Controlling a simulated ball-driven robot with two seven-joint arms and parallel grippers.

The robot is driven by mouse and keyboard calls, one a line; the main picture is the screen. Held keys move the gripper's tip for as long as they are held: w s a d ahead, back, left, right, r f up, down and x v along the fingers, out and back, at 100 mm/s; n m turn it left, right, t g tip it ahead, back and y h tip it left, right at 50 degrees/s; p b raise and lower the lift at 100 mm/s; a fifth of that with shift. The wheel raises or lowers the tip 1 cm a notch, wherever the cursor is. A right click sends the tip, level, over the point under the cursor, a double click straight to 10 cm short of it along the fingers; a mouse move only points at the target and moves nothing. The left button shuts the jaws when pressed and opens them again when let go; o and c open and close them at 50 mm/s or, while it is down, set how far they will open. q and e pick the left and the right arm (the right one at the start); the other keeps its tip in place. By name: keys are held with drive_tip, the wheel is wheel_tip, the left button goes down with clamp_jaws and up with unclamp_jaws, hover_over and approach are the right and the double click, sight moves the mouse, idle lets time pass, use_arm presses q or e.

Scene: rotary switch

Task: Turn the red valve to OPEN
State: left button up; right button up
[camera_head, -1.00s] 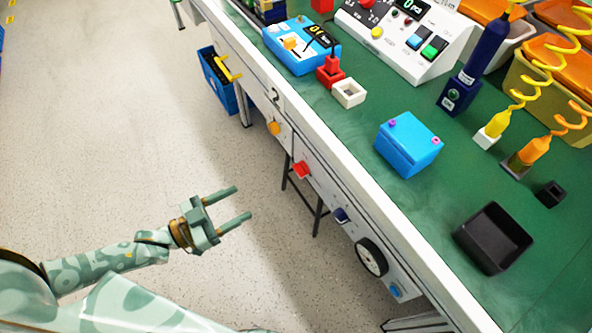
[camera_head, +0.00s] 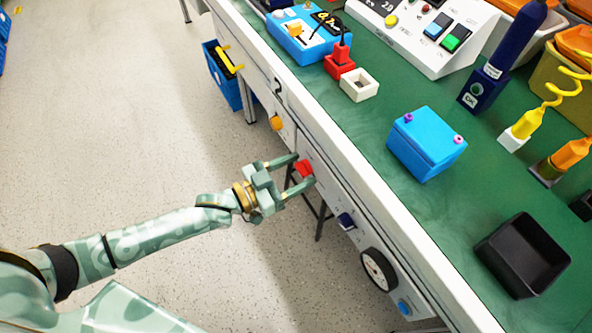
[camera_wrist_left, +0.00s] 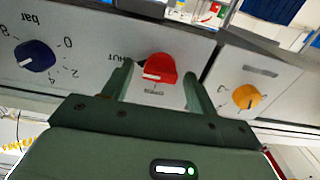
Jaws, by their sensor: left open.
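The red valve (camera_head: 303,168) is a knob on the front panel of the workbench. In the left wrist view the red valve (camera_wrist_left: 160,69) shows a white pointer mark on its left side, and lettering ending in "HUT" stands left of it. My left gripper (camera_head: 305,172) is open, with one finger on either side of the red valve. In the left wrist view the left gripper (camera_wrist_left: 158,85) also has its fingers apart around the knob; I cannot tell if they touch it. My right gripper is not in view.
A round gauge (camera_head: 378,269) is lower right. A blue crate (camera_head: 222,78) stands beside the bench. The floor at left is clear.

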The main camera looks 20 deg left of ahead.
use_arm(q)
drive_tip(key=c, duration=1)
